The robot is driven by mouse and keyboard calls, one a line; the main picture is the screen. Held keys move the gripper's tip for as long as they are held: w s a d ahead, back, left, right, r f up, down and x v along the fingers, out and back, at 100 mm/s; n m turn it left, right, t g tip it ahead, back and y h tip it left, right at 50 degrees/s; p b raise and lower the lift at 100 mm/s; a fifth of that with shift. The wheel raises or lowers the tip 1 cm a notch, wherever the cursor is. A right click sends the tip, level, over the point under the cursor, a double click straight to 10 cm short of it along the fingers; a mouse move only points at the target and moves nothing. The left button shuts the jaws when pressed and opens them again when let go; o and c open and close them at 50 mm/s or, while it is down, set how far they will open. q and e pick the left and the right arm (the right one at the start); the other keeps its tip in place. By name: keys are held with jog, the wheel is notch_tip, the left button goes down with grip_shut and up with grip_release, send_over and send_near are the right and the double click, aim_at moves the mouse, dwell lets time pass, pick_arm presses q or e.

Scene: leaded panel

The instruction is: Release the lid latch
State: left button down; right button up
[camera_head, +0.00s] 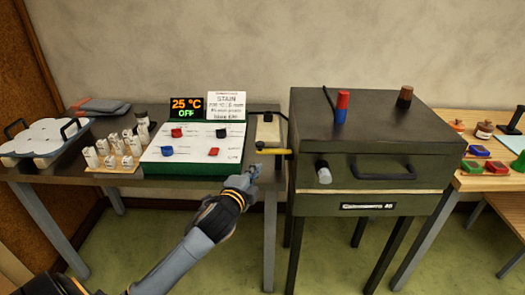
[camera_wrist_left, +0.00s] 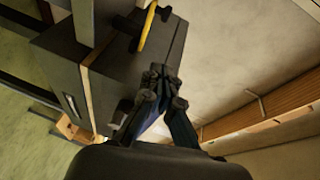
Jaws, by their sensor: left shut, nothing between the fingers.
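A dark kiln-like box (camera_head: 345,203) with a closed lid (camera_head: 375,125) stands on legs right of centre. A lever with a yellow grip (camera_head: 273,151) sticks out leftward from its left side; the yellow piece (camera_wrist_left: 147,26) also shows in the left wrist view. A light-tipped dark knob (camera_head: 323,172) and a black bar handle (camera_head: 385,170) are on the box's front. I cannot tell which fitting is the lid latch. My left gripper (camera_head: 253,170) is shut and empty, just below and left of the yellow grip, apparently apart from it. Its fingers (camera_wrist_left: 162,80) show near the box in the wrist view.
A red-and-blue cylinder (camera_head: 341,105) and a brown knob (camera_head: 405,96) stand on the lid. Left is a table with a switch panel (camera_head: 190,149), white pieces (camera_head: 115,147) and a tray (camera_head: 40,138). Right is a wooden table (camera_head: 480,182) with small coloured blocks.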

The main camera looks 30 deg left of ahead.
pick_arm(q)
jog(key=a+p+x, duration=0.1)
jog(key=a+x, duration=0.1)
jog(key=x, duration=1)
jog(key=shift+a+f+p, duration=0.25)
jog(key=shift+a+p, duration=0.1)
jog(key=shift+a, duration=0.1)
